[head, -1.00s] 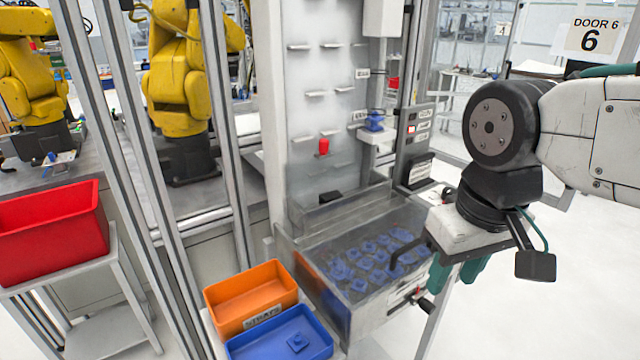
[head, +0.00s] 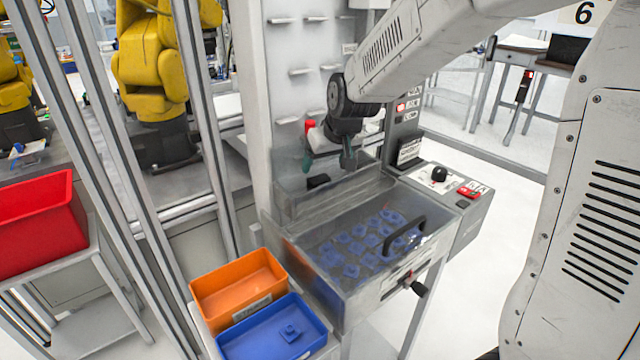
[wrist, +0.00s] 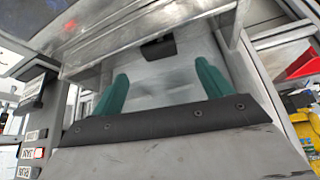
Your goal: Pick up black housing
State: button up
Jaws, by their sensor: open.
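The black housing (head: 318,181) is a small dark block in the grey trough at the foot of the white panel. In the wrist view the black housing (wrist: 158,48) shows beyond my fingertips, roughly midway between them. My gripper (head: 328,162) hangs over the trough close to the housing, and its green fingers are apart with nothing between them. In the wrist view my gripper (wrist: 161,76) is open, with one finger on each side. The exact gap to the housing is hard to judge.
A clear-lidded bin (head: 345,290) of blue parts with a black handle (head: 404,236) stands in front of the trough. An orange tray (head: 238,285) and a blue tray (head: 272,335) sit at front left. A control box (head: 455,205) is to the right.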

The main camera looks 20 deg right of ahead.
aim_at(319, 178)
jog(key=x, duration=0.8)
jog(key=shift+f, duration=0.1)
jog(key=c, duration=1.1)
